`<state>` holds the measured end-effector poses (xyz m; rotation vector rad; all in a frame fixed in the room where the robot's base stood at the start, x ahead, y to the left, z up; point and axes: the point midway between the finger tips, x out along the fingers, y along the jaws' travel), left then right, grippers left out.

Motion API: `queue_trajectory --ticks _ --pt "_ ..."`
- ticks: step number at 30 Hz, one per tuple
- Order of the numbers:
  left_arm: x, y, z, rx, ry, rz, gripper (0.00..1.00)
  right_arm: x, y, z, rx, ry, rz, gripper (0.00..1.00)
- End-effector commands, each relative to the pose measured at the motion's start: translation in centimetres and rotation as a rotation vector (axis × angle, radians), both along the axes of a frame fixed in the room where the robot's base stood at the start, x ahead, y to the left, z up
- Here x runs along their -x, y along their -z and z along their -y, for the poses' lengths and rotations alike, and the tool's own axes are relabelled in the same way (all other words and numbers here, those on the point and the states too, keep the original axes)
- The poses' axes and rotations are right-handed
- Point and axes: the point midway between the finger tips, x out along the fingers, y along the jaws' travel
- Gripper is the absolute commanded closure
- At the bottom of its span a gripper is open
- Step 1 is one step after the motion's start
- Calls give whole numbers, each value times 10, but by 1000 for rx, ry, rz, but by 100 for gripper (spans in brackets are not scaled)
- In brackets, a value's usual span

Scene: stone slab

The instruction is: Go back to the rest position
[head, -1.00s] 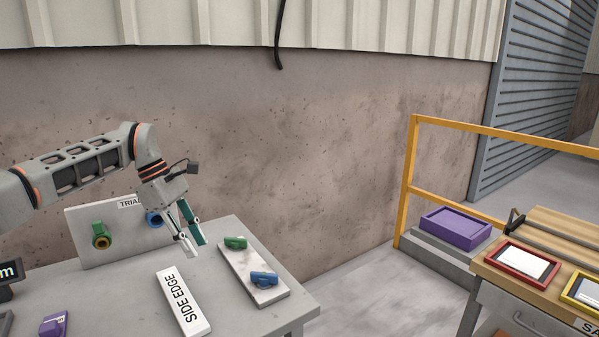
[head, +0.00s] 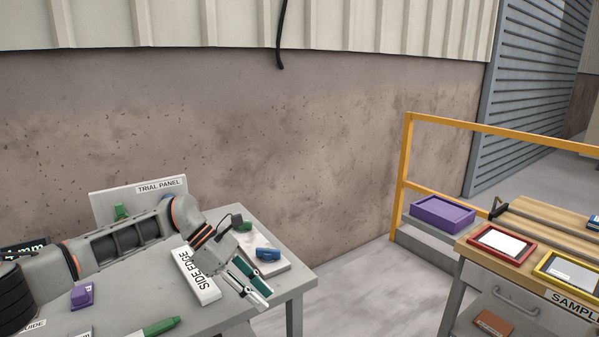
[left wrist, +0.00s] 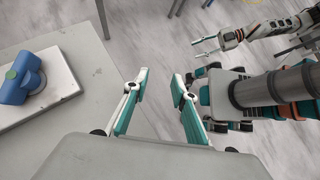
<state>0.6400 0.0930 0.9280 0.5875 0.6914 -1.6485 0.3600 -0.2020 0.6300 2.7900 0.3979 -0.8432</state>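My left gripper (head: 258,291) points down and to the right over the front right edge of the grey table (head: 240,322). Its two fingers stand apart with nothing between them, as the left wrist view (left wrist: 159,84) also shows. The stone slab (head: 279,266) lies behind it with a blue clamp (head: 267,254) and a green clamp (head: 243,227) on it, partly hidden by my left wrist. The blue clamp and slab corner show at left in the left wrist view (left wrist: 20,82). My right gripper (left wrist: 206,46) shows small there, fingers apart and empty.
The trial panel (head: 105,207) stands at the table's back, partly hidden by my left arm. A SIDE EDGE plate (head: 205,291), a purple piece (head: 82,295) and a green marker-like item (head: 160,326) lie on the table. Open floor separates it from the wooden bench (head: 545,243) and yellow railing (head: 398,190).

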Motion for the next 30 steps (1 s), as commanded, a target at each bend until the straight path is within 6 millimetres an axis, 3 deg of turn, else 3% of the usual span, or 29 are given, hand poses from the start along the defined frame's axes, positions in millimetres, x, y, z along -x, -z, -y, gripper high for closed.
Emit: queue_trajectory --ticks 1,6,10,15,19,23,26,30 --pt "17 16 27 69 -16 -54 74 1 1 0 0 -1 -2 60" --pt "59 35 102 307 -138 -246 74 7 5 0 1 0 -13 60" --pt "84 36 143 482 -263 -424 74 7 6 0 1 0 -16 60" --pt "101 30 173 694 -460 -692 74 8 6 0 1 -1 -17 60" --pt "105 28 176 840 -632 -920 74 8 6 0 1 -1 -17 60" --pt "102 37 163 972 -819 -1161 74 8 6 0 1 -1 -17 60" --pt "99 51 144 1064 -970 -1354 74 8 6 0 1 -1 -16 60" --pt "101 85 106 1183 -1194 -1625 74 7 5 0 1 -1 -15 60"
